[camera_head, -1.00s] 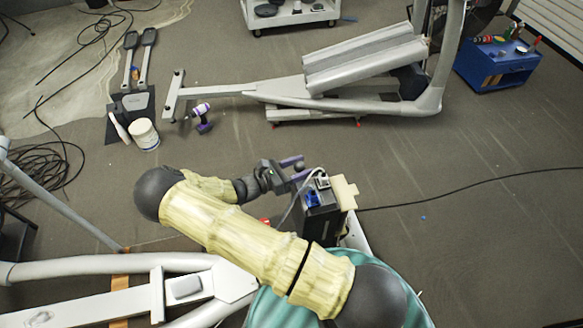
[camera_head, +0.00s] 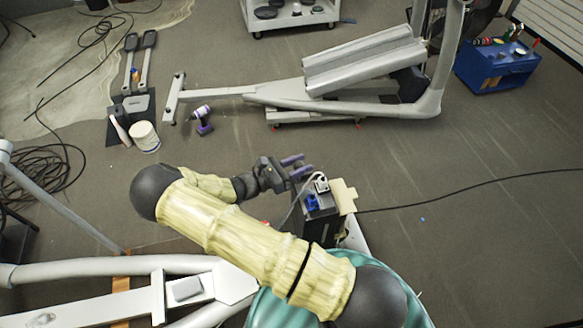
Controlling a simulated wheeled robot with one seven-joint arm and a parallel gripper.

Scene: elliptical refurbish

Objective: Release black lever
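My gripper (camera_head: 298,165) has two purple fingers, seen from above beside my own body in the lower middle. The fingers stand apart with a gap between them, and I see nothing held there. Two long grey pieces with black ends (camera_head: 139,60) lie side by side on the floor at the upper left, far from my gripper. One of them may be the black lever, but I cannot tell which thing it is.
A black mat (camera_head: 116,131) holds a grey plate (camera_head: 137,104) and a white tub (camera_head: 145,137). A purple drill (camera_head: 203,121) stands near the elliptical frame (camera_head: 345,100). A cable (camera_head: 470,190) crosses otherwise clear floor.

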